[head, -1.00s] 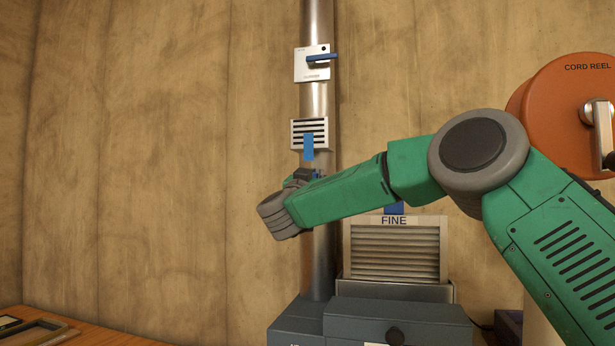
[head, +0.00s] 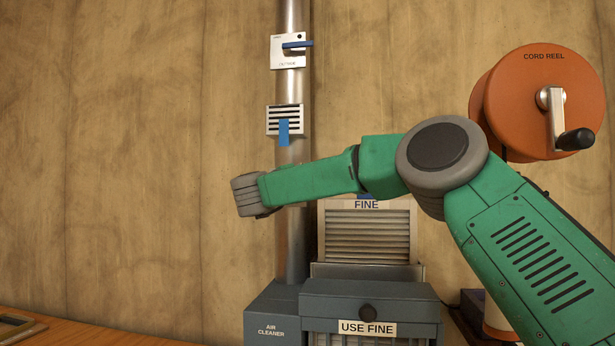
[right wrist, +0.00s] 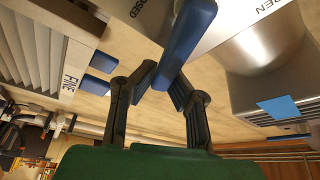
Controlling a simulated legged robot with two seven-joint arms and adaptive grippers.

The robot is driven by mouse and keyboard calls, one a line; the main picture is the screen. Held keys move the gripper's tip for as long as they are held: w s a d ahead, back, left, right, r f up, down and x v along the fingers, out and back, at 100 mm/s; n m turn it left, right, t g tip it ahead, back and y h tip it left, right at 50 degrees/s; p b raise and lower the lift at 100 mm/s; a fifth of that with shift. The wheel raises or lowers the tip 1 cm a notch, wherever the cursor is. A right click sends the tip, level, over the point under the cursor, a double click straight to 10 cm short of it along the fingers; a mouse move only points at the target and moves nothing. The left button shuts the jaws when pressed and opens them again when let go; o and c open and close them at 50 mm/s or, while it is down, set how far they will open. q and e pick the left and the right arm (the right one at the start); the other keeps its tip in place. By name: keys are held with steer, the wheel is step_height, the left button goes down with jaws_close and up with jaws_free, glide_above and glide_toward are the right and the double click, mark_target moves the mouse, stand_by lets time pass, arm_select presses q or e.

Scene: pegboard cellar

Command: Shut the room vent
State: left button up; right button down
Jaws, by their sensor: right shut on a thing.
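My right gripper (right wrist: 163,82) is shut on a blue handle (right wrist: 186,42) in the right wrist view. The handle stands out from a pale plate (right wrist: 222,22) with cut-off lettering, "OSED" on one side and "EN" on the other. In the head view my right forearm hides this handle, its plate and my fingers. Above the forearm, a louvred grille (head: 285,107) with a blue tab (head: 284,133) sits on the metal pipe (head: 293,257). Higher up is a white plate (head: 288,60) with a blue lever (head: 297,45) lying level. My left gripper is not in view.
A grey air cleaner (head: 270,315) stands at the pipe's foot, with a "FINE" filter (head: 367,235) above it. An orange cord reel (head: 530,100) is at the right. A wooden bench (head: 90,330) is at lower left. The wall space left of the pipe is clear.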

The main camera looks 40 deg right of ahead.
steer(key=shift+f+m+g+y+b, duration=0.25)
steer(key=shift+f+m+y+b, duration=0.35)
steer(key=shift+m, duration=0.7)
steer(key=shift+f+m+g+y+b, duration=0.3)
steer(key=shift+f+m, duration=0.6)
steer(key=shift+m, duration=0.4)
steer(key=shift+a+f, duration=0.1)
steer(key=c, duration=1.8)
jaws_free()
steer(key=shift+o, duration=1.3)
steer(key=shift+w+a+f, duration=0.1)
steer(key=shift+w, duration=0.05)
steer(key=v, duration=1.2)
